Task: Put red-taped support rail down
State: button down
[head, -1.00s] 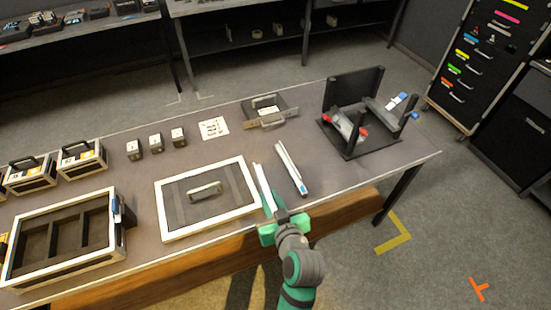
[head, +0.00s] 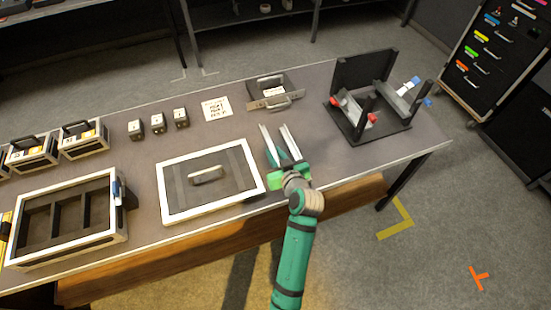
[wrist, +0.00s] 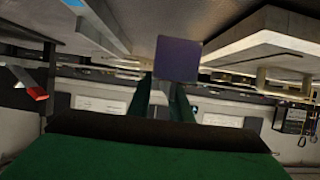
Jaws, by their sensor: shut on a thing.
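A white-framed panel (head: 163,191) with a handle lies at the left. A black fixture (head: 375,134) with red and blue ends stands at the right. A handled tray (head: 292,99) is behind. Bare tabletop lies between the rails and the fixture.

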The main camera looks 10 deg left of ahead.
jog(key=shift+w+a+f, duration=0.15)
jog(key=shift+w+f, duration=0.75)
jog(key=shift+f, duration=1.65)
jog(key=shift+f, duration=0.1)
jog(key=c, duration=1.6)
grip_release()
jog(key=shift+f, duration=0.1)
jog(key=shift+r, duration=0.2)
jog(key=v, duration=1.1)
jog(key=shift+s, duration=0.25)
jog(key=shift+s+d+r, duration=0.1)
jog(key=shift+s+d, duration=0.05)
jog(key=shift+d, duration=0.15)
